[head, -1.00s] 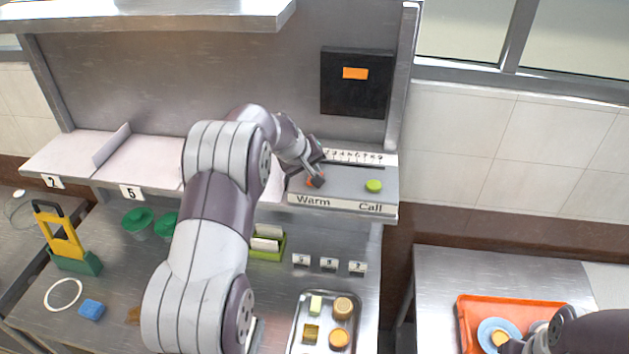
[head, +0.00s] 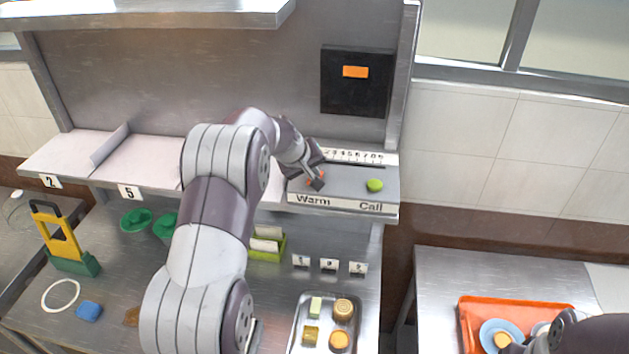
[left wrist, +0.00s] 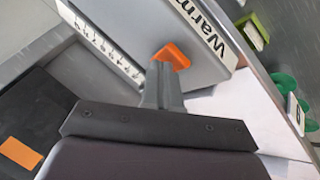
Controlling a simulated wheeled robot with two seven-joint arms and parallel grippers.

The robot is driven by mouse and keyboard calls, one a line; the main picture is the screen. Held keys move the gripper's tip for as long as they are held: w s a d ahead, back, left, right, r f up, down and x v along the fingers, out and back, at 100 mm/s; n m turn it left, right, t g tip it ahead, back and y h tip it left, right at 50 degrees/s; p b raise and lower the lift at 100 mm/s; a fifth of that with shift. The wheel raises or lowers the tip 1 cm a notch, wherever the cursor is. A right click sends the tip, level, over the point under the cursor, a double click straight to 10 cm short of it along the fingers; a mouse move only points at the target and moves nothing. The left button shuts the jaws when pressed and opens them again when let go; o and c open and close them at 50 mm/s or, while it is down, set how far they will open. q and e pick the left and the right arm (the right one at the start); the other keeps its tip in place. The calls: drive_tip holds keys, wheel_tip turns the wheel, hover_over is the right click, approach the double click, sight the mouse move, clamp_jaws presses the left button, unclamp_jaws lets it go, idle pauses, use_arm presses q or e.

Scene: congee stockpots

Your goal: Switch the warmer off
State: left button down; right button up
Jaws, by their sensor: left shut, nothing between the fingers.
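The warmer's orange switch (left wrist: 172,56) sits on the grey control panel (head: 345,182), above the "Warm" label (head: 313,200). My left gripper (head: 317,183) is shut and empty, its fingertips right at the switch and partly hiding it in the head view. In the left wrist view the closed fingers (left wrist: 163,88) point at the switch and overlap its near edge; I cannot tell whether they touch it. My right gripper is at the lower right edge of the head view, by a blue plate (head: 497,334), and its fingers are not clear.
A green "Call" button (head: 374,185) sits right of the switch. A number strip (head: 355,156) runs behind. A black box (head: 356,82) with an orange display is on the back wall. A steel tray (head: 326,312) and an orange tray (head: 466,312) lie below.

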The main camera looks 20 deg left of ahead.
use_arm(q)
drive_tip(key=shift+s+f, duration=0.1)
drive_tip(key=shift+f, duration=0.15)
idle(0.5)
drive_tip(key=shift+r+p, duration=0.45)
drive_tip(key=shift+r, duration=0.45)
drive_tip(key=r+p, duration=0.2)
drive_tip(key=w+r+p, duration=0.1)
drive_tip(key=r+p, duration=0.1)
drive_tip(key=r, duration=0.1)
drive_tip(key=shift+a, duration=0.15)
drive_tip(key=shift+w, duration=0.1)
